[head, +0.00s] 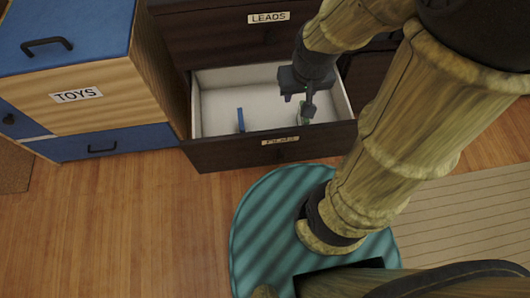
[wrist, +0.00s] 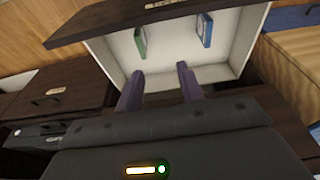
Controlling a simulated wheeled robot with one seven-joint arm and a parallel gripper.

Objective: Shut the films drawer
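The films drawer (head: 225,153) is pulled out at the bottom of the dark brown cabinet, its white interior showing. A blue, thin case (head: 240,120) stands inside toward the left, and a green one (head: 304,113) is on the right, partly behind my gripper. My gripper (head: 302,105) is over the drawer's inside, behind its front panel. In the wrist view the two fingers (wrist: 158,85) are apart with nothing between them, and the drawer front (wrist: 130,18) is beyond them. Whether the fingers touch the drawer cannot be told.
The leads drawer (head: 225,36) above looks shut. A wood and blue toys chest (head: 105,105) stands close on the left. A teal striped round mat (head: 265,225) lies on the wooden floor in front. Floor in front of the drawer's left part is clear.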

